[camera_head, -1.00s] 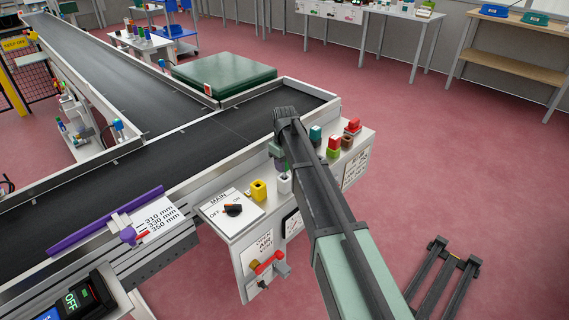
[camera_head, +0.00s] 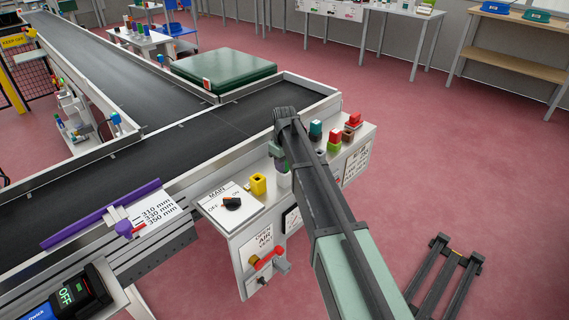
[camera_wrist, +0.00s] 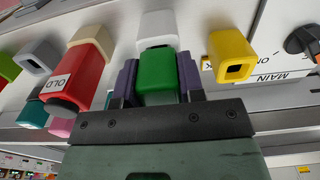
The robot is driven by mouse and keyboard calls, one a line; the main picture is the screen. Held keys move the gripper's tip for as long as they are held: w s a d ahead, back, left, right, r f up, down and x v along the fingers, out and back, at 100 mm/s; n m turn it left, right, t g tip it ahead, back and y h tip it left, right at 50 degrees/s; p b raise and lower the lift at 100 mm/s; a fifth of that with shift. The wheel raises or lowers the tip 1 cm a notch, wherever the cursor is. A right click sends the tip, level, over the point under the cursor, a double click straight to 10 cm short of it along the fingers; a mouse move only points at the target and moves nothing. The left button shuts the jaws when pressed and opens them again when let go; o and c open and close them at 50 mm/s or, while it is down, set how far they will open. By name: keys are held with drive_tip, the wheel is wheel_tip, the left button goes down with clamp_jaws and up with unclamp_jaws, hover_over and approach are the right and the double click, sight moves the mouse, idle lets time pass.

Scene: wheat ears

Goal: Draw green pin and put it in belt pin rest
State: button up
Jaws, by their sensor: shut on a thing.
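My gripper (camera_wrist: 158,82) has its purple fingers closed on the sides of a green pin (camera_wrist: 157,73) in the wrist view. In the head view the gripper (camera_head: 280,158) is low over the panel's edge, mostly behind my arm. A white block (camera_wrist: 157,28) is right behind the pin; it also shows just below the gripper in the head view (camera_head: 284,180). I cannot tell whether pin and block touch. A yellow square holder with a dark opening (camera_wrist: 236,66) is to the right, empty. No rest can be read as the belt pin rest.
A red block marked OLD (camera_wrist: 78,78) and a grey open holder (camera_wrist: 38,57) are to the left in the wrist view. In the head view, several coloured blocks stand right of my arm. A MAIN switch (camera_head: 232,203) is on the left, with the black conveyor (camera_head: 90,205) behind.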

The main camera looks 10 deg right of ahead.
drive_tip(key=shift+f+b, duration=0.4)
drive_tip(key=shift+f, duration=0.1)
drive_tip(key=o, duration=1.1)
drive_tip(key=shift+r, duration=0.1)
drive_tip(key=shift+c, duration=0.2)
wheel_tip(320, 180, up, 11)
drive_tip(key=p, duration=1.1)
drive_tip(key=s+r+m+p, duration=0.3)
drive_tip(key=s, duration=1.2)
drive_tip(key=s+r+m+p, duration=0.3)
drive_tip(key=s+r+p, duration=0.1)
drive_tip(key=s, duration=1)
drive_tip(key=shift+s+m, duration=0.35)
drive_tip(key=shift+m, duration=0.05)
